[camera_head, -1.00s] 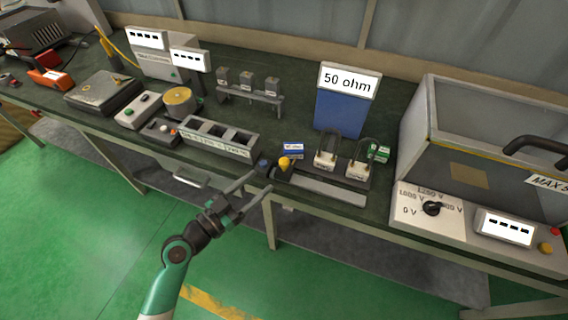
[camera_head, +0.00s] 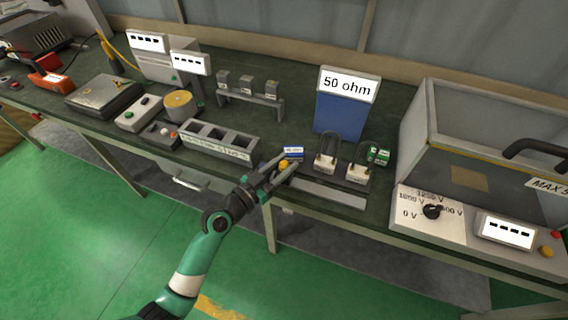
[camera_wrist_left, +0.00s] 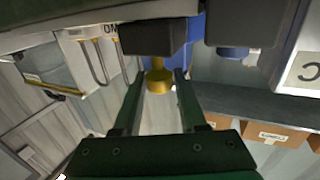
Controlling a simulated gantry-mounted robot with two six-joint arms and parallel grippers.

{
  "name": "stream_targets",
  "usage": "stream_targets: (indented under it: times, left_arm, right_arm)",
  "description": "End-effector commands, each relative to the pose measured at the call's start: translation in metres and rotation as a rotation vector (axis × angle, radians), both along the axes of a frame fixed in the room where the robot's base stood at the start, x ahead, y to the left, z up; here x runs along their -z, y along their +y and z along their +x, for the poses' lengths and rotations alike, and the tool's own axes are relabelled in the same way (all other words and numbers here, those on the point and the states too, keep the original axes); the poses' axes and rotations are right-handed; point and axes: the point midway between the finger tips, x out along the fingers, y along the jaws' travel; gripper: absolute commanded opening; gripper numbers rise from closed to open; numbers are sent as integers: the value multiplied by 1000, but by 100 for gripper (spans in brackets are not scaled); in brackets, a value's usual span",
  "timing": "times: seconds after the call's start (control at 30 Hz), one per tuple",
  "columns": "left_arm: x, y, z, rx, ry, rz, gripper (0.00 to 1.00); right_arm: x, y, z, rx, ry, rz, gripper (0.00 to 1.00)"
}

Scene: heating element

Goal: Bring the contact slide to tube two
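The contact slide shows as a yellow knob (camera_head: 284,165) at the left end of a grey rail (camera_head: 325,191) along the bench's front. In the left wrist view the knob (camera_wrist_left: 158,80) hangs from a dark block (camera_wrist_left: 153,38). My left gripper (camera_head: 285,161) is open, with its fingertips on either side of the knob and a small gap at each side. Two U-shaped tubes on white bases, a left one (camera_head: 325,163) and a right one (camera_head: 358,173), stand behind the rail, right of the knob. Their labels are too small to read. My right gripper is not in view.
A blue "50 ohm" box (camera_head: 340,113) stands behind the tubes. A small blue-and-white block (camera_head: 293,152) lies behind the knob, and a green one (camera_head: 378,155) near the right tube. A grey slotted holder (camera_head: 218,140) is to the left. A voltage unit (camera_head: 470,213) is to the right.

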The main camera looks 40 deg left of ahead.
Motion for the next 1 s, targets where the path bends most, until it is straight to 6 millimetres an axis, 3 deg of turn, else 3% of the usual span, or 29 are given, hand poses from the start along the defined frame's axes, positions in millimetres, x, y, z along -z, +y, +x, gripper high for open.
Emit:
stream_targets:
  times: [0.03, 0.2, 1.0]
  left_arm:
    - [0, 0, 0, 0, 0, 0, 31]
    - [0, 0, 0, 0, 0, 0, 0]
    - [0, 0, 0, 0, 0, 0, 0]
  right_arm:
    - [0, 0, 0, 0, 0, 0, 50]
    - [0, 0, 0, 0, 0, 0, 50]
    - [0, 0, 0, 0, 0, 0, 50]
